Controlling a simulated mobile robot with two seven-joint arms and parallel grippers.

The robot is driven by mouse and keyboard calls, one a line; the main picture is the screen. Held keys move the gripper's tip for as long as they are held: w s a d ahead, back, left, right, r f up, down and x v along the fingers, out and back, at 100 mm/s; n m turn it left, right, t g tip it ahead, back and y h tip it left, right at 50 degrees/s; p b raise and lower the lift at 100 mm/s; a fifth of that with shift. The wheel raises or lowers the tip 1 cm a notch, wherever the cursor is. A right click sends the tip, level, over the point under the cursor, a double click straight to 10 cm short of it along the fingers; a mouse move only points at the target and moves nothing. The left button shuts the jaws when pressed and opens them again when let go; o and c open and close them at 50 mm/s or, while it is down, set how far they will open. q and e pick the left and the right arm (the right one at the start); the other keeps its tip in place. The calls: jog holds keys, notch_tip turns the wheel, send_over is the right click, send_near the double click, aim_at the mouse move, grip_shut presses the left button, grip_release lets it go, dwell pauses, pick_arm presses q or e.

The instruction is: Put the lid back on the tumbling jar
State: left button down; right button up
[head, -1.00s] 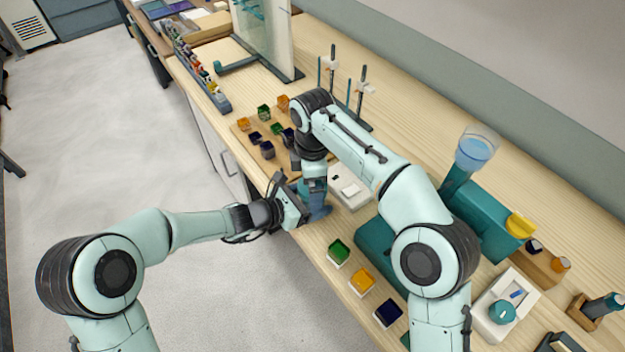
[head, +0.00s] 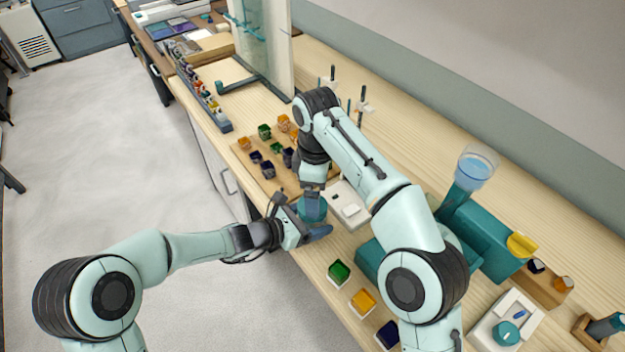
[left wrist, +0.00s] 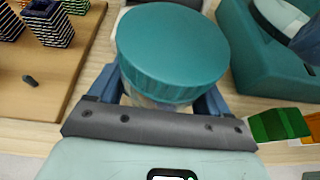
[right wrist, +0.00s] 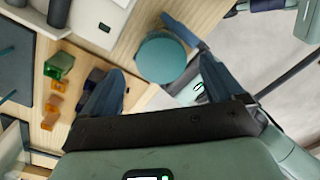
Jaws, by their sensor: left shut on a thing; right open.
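The round teal lid (left wrist: 172,45) sits on top of the clear jar (left wrist: 150,101) in the left wrist view and looks about level. Whether it is fully seated or threaded I cannot tell. My left gripper (head: 306,229) is shut around the jar's body below the lid, near the table's front edge. In the head view the lid (head: 312,209) shows under my right gripper (head: 313,184). In the right wrist view the lid (right wrist: 162,58) lies beyond and between the spread fingers of my right gripper (right wrist: 163,66), which is open and empty.
A wooden board (head: 268,182) with several coloured cubes lies left of the jar. A white device (head: 347,205) is close behind it. A teal machine (head: 480,228) stands to the right. Green, orange and dark blue trays (head: 363,301) line the front edge.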

jog(key=m, duration=0.5)
jog(key=shift+d, duration=0.25)
jog(key=m, duration=0.2)
jog(key=shift+r+m, duration=0.15)
jog(key=shift+m, duration=0.15)
jog(key=m, duration=0.4)
jog(key=shift+a+r, duration=0.1)
jog(key=shift+r, duration=0.25)
jog(key=m, duration=0.2)
jog(key=r+m, duration=0.1)
jog(key=m, duration=0.2)
jog(key=shift+a, duration=0.2)
jog(key=m, duration=0.2)
jog(key=r+m, duration=0.1)
jog(key=m, duration=0.3)
jog(key=shift+a+r, duration=0.3)
jog(key=shift+r, duration=0.1)
jog(key=shift+f, duration=0.1)
jog(key=shift+f, duration=3.95)
